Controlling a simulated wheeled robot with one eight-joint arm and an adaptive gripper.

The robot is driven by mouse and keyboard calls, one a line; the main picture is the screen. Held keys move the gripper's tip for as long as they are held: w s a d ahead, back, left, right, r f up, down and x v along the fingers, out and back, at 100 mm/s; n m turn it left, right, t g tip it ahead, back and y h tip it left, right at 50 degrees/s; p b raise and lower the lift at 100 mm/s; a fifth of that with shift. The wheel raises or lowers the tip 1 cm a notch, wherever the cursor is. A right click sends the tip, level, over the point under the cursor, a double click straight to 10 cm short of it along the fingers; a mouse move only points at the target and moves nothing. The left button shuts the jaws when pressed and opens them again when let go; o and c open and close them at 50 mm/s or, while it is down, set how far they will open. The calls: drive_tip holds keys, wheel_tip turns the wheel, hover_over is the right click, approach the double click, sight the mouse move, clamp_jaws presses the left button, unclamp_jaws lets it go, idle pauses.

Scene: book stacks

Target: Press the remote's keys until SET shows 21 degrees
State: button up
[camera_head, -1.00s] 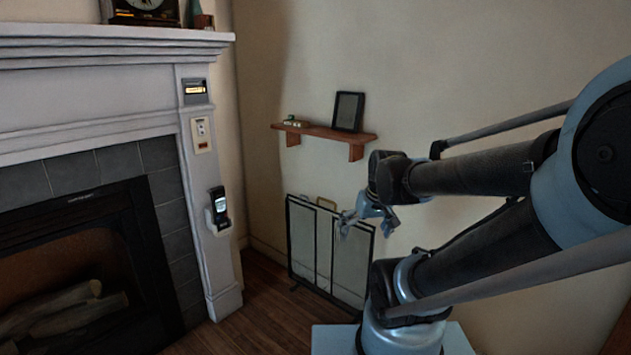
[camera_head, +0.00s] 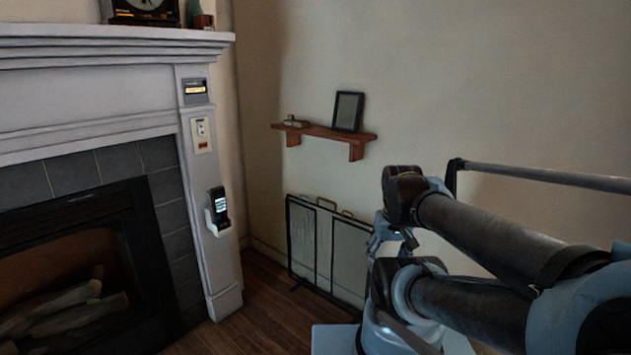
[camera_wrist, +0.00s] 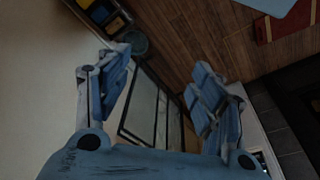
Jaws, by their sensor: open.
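The dark remote (camera_head: 219,205) with a small lit screen sits upright in a white holder (camera_head: 212,224) on the front of the fireplace's right pillar. Its keys and screen text are too small to read. A grey display panel (camera_head: 195,90) with a lit amber readout is higher on the same pillar; its figures cannot be read. My gripper (camera_head: 388,235) is well to the right of the remote, before the fire screen, partly hidden by my arm. In the wrist view my gripper (camera_wrist: 160,88) has its two blue fingers spread wide, with nothing between them.
A white switch plate (camera_head: 201,134) is between the display panel and remote. A folding fire screen (camera_head: 303,240) stands at the wall. A wooden shelf (camera_head: 322,131) bears a dark frame (camera_head: 348,111). The floor (camera_head: 262,300) before the pillar is clear.

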drive_tip(key=shift+w+f, duration=0.25)
drive_tip(key=shift+w, duration=0.25)
drive_tip(key=c, duration=0.9)
drive_tip(key=shift+s, duration=0.1)
clamp_jaws()
